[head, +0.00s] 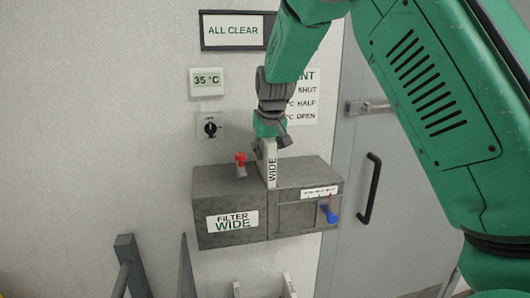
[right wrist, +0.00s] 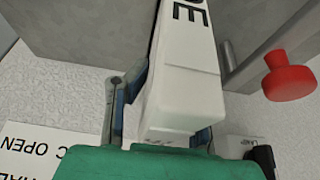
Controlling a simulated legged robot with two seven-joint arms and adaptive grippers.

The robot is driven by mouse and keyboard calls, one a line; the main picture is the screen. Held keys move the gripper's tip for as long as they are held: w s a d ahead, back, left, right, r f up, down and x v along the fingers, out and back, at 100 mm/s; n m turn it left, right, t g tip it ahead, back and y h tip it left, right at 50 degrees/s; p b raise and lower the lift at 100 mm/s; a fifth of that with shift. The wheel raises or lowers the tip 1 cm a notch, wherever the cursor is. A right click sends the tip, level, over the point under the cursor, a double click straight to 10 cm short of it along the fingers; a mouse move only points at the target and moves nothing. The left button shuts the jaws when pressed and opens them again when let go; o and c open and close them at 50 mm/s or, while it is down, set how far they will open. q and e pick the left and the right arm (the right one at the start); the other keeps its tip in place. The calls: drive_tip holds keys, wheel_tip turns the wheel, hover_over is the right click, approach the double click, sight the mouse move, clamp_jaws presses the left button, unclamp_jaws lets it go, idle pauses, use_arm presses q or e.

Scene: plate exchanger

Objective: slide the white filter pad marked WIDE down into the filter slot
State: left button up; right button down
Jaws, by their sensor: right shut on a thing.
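The white filter pad (head: 271,168) marked WIDE stands upright over the top of the grey filter box (head: 216,186). Its lower end meets the box top around the filter slot; how deep it sits I cannot tell. My right gripper (head: 267,146) is shut on the pad's upper end from above. In the right wrist view the pad (right wrist: 182,85) lies between the fingers of my right gripper (right wrist: 172,75) and runs toward the grey box top (right wrist: 85,30). The slot opening is hidden by the pad. My left gripper is not in view.
A red knob (head: 240,158) stands on the box top, left of the pad; it is close in the right wrist view (right wrist: 290,76). A blue handle (head: 331,216) is on the box's front right. A wall switch (head: 210,127) and door handle (head: 370,190) are nearby.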

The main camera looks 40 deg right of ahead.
drive_tip(key=shift+f, duration=0.1)
idle(0.5)
drive_tip(key=shift+f+b, duration=0.65)
drive_tip(key=shift+f, duration=1.55)
drive_tip(key=shift+s+a+f+b, duration=0.2)
drive_tip(key=shift+s+f, duration=0.1)
drive_tip(key=shift+f, duration=0.2)
drive_tip(key=shift+s+a+f+b, duration=0.15)
drive_tip(key=shift+s+f, duration=0.1)
drive_tip(key=shift+f, duration=0.25)
drive_tip(key=c, duration=1.5)
unclamp_jaws()
drive_tip(key=shift+o, duration=1)
drive_tip(key=shift+w+f, duration=0.15)
drive_tip(key=shift+w+d+f, duration=0.2)
drive_tip(key=shift+w+d, duration=0.05)
drive_tip(key=shift+w, duration=0.1)
